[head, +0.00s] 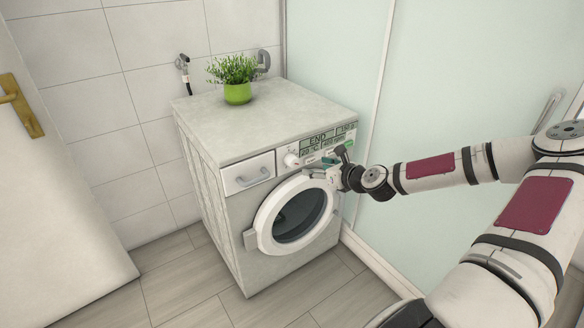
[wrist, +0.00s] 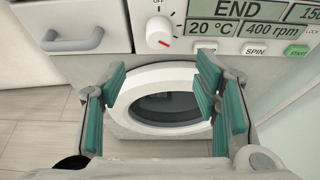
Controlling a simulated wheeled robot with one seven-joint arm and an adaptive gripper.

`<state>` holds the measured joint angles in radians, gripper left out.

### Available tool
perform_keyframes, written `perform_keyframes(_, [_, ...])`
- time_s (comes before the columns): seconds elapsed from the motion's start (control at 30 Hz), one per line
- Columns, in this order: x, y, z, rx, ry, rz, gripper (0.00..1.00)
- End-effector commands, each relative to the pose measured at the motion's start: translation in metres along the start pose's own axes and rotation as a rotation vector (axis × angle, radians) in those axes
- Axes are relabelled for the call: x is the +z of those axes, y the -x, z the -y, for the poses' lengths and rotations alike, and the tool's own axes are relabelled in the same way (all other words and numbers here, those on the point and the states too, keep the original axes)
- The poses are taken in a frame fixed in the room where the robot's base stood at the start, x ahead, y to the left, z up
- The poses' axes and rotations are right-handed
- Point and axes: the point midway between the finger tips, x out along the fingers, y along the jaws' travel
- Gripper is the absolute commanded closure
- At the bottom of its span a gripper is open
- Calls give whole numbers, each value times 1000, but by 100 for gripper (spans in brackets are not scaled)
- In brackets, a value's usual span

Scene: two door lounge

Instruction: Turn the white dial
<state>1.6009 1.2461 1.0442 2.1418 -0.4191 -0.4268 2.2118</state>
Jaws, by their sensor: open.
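The white dial (head: 291,160) is on the upper front panel of the washing machine (head: 225,205), between the drawer and the display. In the wrist view the dial (wrist: 160,32) shows a red mark at its lower right and the word OFF above it. My gripper (head: 320,164) is at the front panel, to the right of the dial. In the wrist view my gripper (wrist: 162,92) has its teal fingers spread apart, with nothing between them but the view of the round door. The dial lies above and beyond the fingers, not touched.
The drawer handle (wrist: 72,42) sticks out left of the dial. The display (wrist: 240,12) and buttons are to its right. The white-rimmed door (head: 262,228) is below. A potted plant (head: 237,92) stands on top. A door with a brass handle (head: 20,105) is at left.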

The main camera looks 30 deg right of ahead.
Motion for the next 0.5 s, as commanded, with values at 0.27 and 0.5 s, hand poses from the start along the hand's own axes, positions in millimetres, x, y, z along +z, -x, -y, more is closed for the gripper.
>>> perform_keyframes(0.27, [-1, -48, -3, 5, 7, -2, 44])
perform_keyframes(0.5, [-1, -95, -3, 5, 7, -2, 44])
